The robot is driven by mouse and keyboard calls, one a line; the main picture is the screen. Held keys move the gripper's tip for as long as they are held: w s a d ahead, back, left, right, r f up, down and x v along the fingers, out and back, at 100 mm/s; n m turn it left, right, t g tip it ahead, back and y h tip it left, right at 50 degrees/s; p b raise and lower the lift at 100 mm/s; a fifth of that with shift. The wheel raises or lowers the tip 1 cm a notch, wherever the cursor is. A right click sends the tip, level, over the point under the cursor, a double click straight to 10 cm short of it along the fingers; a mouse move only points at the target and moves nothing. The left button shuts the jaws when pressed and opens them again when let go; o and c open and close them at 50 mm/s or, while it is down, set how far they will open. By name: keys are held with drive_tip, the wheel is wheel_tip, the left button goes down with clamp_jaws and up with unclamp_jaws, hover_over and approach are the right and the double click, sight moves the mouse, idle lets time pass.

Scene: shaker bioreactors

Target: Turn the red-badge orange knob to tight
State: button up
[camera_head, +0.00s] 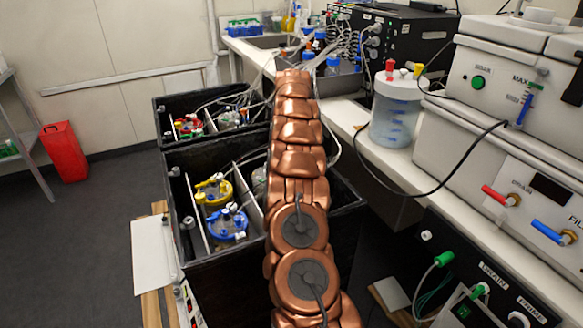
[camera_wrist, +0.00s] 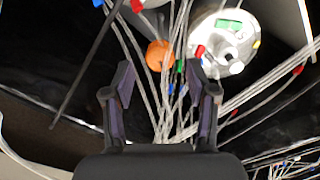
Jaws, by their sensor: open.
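In the wrist view an orange knob (camera_wrist: 158,55) shows ahead of my gripper (camera_wrist: 159,78), near the line between its fingertips. Several thin clear tubes cross in front of it and partly cover it. My gripper is open, with nothing between its two dark fingers, and appears apart from the knob. I cannot make out a red badge on the knob for sure; small red pieces show nearby. In the head view my copper arm reaches away to the back, and neither my gripper nor the orange knob can be made out there.
A white round vessel lid (camera_wrist: 222,45) with a green label lies right of the knob. In the head view black open boxes (camera_head: 255,262) hold vessels with yellow lids (camera_head: 214,190) and blue lids (camera_head: 228,222). A bench with a clear jar (camera_head: 396,108) and white machines stands on the right.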

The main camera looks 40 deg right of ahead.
wheel_tip(320, 180, up, 4)
drive_tip(key=shift+f, duration=0.15)
drive_tip(key=shift+r, duration=0.25)
idle(0.5)
